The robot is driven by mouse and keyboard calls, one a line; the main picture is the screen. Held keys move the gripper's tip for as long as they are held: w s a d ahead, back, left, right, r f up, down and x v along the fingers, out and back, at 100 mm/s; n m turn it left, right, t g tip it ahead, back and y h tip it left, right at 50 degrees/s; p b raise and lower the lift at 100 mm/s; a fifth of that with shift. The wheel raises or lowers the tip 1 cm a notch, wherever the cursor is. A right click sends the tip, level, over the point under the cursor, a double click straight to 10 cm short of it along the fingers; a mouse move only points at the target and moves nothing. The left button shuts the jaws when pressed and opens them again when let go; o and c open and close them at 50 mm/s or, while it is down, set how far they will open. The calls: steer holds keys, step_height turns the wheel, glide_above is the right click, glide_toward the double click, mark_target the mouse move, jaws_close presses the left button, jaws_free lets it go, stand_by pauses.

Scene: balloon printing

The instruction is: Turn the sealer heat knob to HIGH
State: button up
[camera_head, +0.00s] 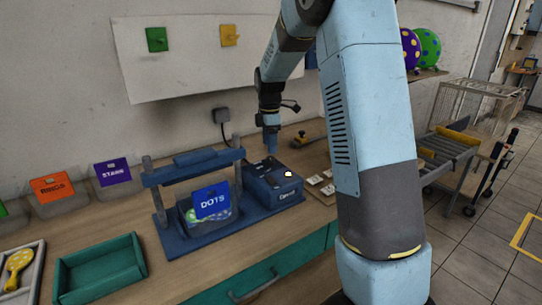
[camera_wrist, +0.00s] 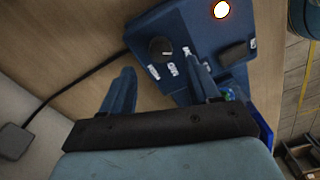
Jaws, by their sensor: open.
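The blue sealer (camera_head: 262,213) stands on the bench, its control box at the right end. In the wrist view, its control box (camera_wrist: 195,25) carries a round black knob (camera_wrist: 160,48) with small white labels beside it, too small to read. The knob's setting cannot be told. My gripper (camera_head: 271,150) points down over the control box in the head view, hiding part of its top. In the wrist view, my gripper (camera_wrist: 160,66) is open and empty, its two blue fingers spread, with the knob beyond the gap between them. No contact with the knob shows.
A bright round lamp (camera_wrist: 221,9) glows on the control box, near a dark block (camera_wrist: 236,53). A blue DOTS card (camera_head: 211,201) stands in the sealer's frame. A green tray (camera_head: 98,269) lies at left. A black cable (camera_wrist: 75,83) runs to the wall.

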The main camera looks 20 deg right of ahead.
mark_target(270, 158)
steer(key=shift+f, duration=2.65)
steer(key=shift+r, duration=0.1)
steer(key=c, duration=1)
